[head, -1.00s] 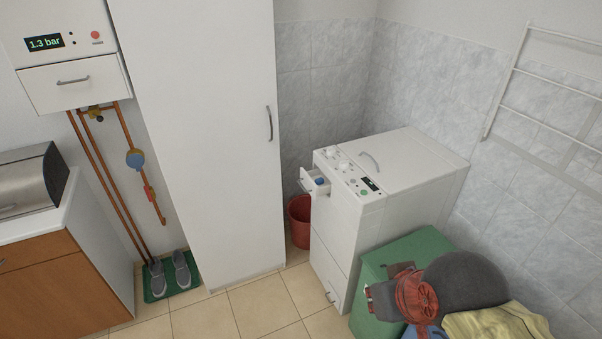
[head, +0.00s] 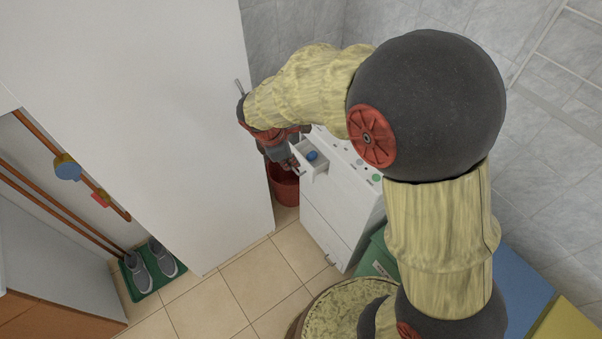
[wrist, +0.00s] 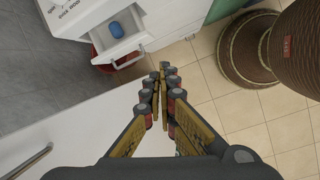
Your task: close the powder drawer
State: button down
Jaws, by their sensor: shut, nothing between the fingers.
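The powder drawer (head: 313,158) is a small white drawer at the top of the washing machine (head: 338,203). It is pulled out, and a blue item (head: 312,155) sits inside it. In the wrist view the open drawer (wrist: 124,42) lies at the top, with its pale handle (wrist: 128,62) toward my gripper and the blue item (wrist: 116,29) inside. My gripper (wrist: 163,68) is shut and empty, its fingertips just to the right of the handle in that view. In the head view my gripper (head: 290,163) is beside the drawer front; whether it touches cannot be told.
A tall white cabinet (head: 130,90) stands close on the left. A red bucket (head: 285,187) is on the floor under the drawer. A woven brown drum-like object (wrist: 250,48) stands on the tiles at the right of the wrist view. Grey shoes (head: 150,267) lie on a green mat.

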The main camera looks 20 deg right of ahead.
aim_at(319, 167)
notch_tip(319, 167, down, 8)
jog(key=w+a+n, duration=0.2)
jog(key=w+n, duration=0.1)
jog(key=n, duration=0.1)
jog(key=w+d+f+b, duration=0.1)
jog(key=d+f+b, duration=0.3)
jog(key=d+f, duration=0.3)
jog(key=shift+w+f+n+h, duration=0.3)
jog(key=shift+w+f+h, duration=0.1)
jog(key=shift+f, duration=0.6)
jog(key=d+p, duration=0.1)
jog(key=d, duration=0.1)
jog(key=w+d+p, duration=0.1)
jog(key=d, duration=0.2)
jog(key=w+d+p, duration=0.1)
jog(key=d, duration=0.1)
jog(key=shift+w+d, duration=0.15)
jog(key=shift+w, duration=0.05)
